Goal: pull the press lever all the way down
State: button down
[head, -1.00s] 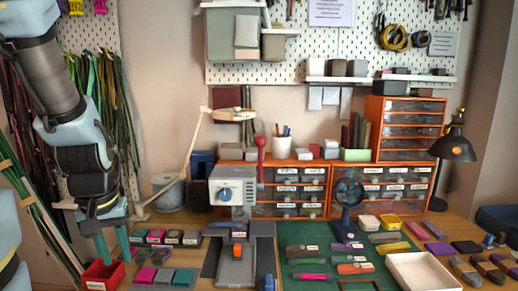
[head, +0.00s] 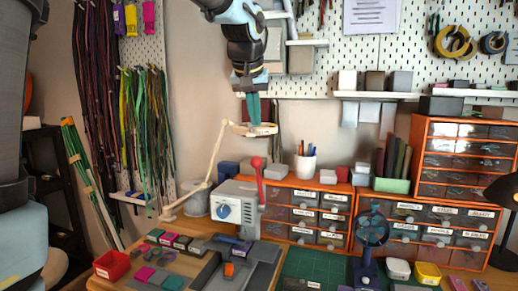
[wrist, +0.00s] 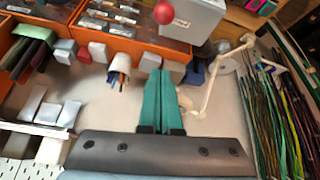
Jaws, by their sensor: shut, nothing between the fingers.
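The press (head: 240,196) is a pale grey box with a blue dial on its front, standing on a grey base on the bench. Its red lever (head: 261,186) stands upright at the right side of the box, with a round red knob (head: 257,162) on top. The knob also shows at the top of the wrist view (wrist: 163,13). My gripper (head: 253,121) hangs above the press, its teal fingers pointing down and closed together with nothing between them. The fingertips are above the knob in the head view, clear of it.
A cream jointed lamp arm (head: 213,158) rises left of the press, its head (head: 254,129) close behind my fingers. Orange drawer units (head: 306,212) stand right of the press, with a white pen cup (head: 305,166) on top. A blue fan (head: 370,232) stands front right.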

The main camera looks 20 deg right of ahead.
dwell(0.3)
jog(key=f+p, duration=0.1)
jog(key=f, duration=0.2)
jog(key=w+d+f+p, duration=0.1)
jog(key=f, duration=0.2)
jog(key=f+p, duration=0.1)
jog(key=f, duration=0.1)
jog(key=shift+w+d+f+p, duration=0.2)
jog(key=shift+w+f+p, duration=0.1)
jog(key=shift+f, duration=0.1)
jog(key=shift+s+a+f, duration=0.25)
jog(key=shift+s, duration=0.15)
jog(key=shift+s+f+b, duration=0.1)
jog(key=shift+f+b, duration=0.15)
jog(key=shift+b, duration=0.2)
